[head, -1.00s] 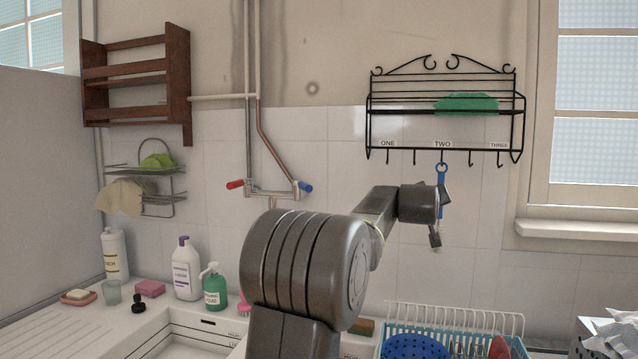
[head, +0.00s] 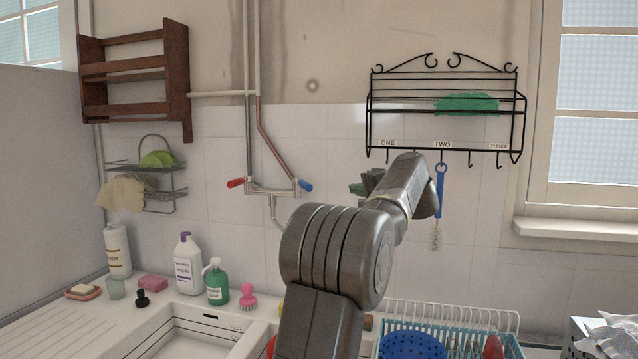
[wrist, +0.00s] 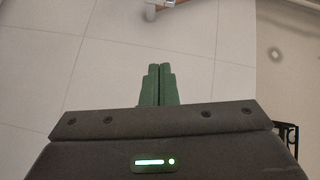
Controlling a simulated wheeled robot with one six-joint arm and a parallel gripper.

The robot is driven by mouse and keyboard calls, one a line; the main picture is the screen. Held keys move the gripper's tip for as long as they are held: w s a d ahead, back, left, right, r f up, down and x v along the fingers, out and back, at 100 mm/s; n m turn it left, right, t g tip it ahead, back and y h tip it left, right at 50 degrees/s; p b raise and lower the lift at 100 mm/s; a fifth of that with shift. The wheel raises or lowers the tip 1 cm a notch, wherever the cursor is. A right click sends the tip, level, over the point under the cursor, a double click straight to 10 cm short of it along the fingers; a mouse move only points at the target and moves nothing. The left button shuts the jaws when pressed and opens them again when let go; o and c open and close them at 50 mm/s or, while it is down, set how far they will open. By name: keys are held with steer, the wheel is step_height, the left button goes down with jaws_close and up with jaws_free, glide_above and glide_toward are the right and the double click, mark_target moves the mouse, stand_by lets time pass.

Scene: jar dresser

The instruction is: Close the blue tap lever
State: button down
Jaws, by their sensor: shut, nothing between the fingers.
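The blue tap lever (head: 306,186) is at the right end of the wall tap (head: 268,191). It sticks out to the right, slightly tilted. The red lever (head: 236,183) is at the left end. My gripper (head: 354,188) is to the right of the blue lever, at about its height in the head view, with a gap between them. In the wrist view its green fingers (wrist: 160,72) are together with nothing between them. A metal part of the tap or its pipes (wrist: 165,4) shows at the top edge there. The blue lever cannot be made out in the wrist view.
A black wire rack (head: 445,108) hangs above my gripper, with a blue-handled brush (head: 440,185) on a hook. A dish rack (head: 455,325) and sink (head: 190,340) are below. Bottles (head: 187,265) stand at the left. The tiled wall around the tap is mostly bare.

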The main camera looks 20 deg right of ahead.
mark_target(303, 184)
steer(key=w+a+y+p, duration=0.1)
steer(key=w+a+p, duration=0.3)
steer(key=w+a, duration=0.3)
steer(key=x, duration=0.2)
steer(key=shift+w, duration=0.3)
steer(key=shift+a+f, duration=0.1)
stand_by(0.4)
